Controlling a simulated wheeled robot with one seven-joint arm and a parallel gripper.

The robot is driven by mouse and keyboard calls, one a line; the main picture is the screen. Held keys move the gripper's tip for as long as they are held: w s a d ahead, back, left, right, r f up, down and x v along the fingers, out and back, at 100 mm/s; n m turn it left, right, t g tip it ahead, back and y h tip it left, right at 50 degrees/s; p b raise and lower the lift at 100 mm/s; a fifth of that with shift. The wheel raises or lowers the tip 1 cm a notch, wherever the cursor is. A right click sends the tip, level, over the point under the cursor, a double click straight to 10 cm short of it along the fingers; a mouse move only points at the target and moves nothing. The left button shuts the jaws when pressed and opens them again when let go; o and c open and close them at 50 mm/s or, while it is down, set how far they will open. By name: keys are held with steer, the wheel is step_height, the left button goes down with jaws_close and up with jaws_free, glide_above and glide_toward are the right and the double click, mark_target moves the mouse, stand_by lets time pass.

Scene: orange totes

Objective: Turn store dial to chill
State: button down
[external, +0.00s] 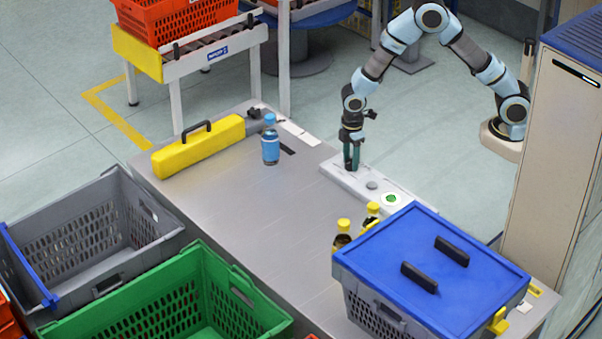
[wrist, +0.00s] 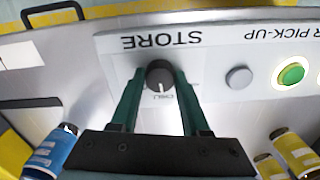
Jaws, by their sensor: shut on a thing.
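My gripper (external: 352,166) points down at the end of the white control panel (external: 372,187) on the steel table. In the wrist view my gripper's two green fingers (wrist: 158,72) are shut on the sides of the black store dial (wrist: 160,79). The dial sits below the upside-down word STORE. Its white pointer line faces the bottom of the wrist picture, close to a small printed label. That label is upside down and too small to read surely. In the external view the fingers hide the dial.
A grey knob (wrist: 238,78) and a green button (wrist: 291,74) sit right of the dial. A blue bottle (external: 270,140) and yellow case (external: 199,146) stand left; yellow-capped bottles (external: 373,212) and a blue-lidded crate (external: 432,270) stand right. The table's middle is clear.

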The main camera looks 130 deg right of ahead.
mark_target(349, 161)
steer(key=shift+m, duration=0.5)
steer(key=shift+c, duration=1.9)
jaws_free()
step_height(349, 161, up, 11)
steer(key=b, duration=0.2)
steer(key=shift+f, duration=0.1)
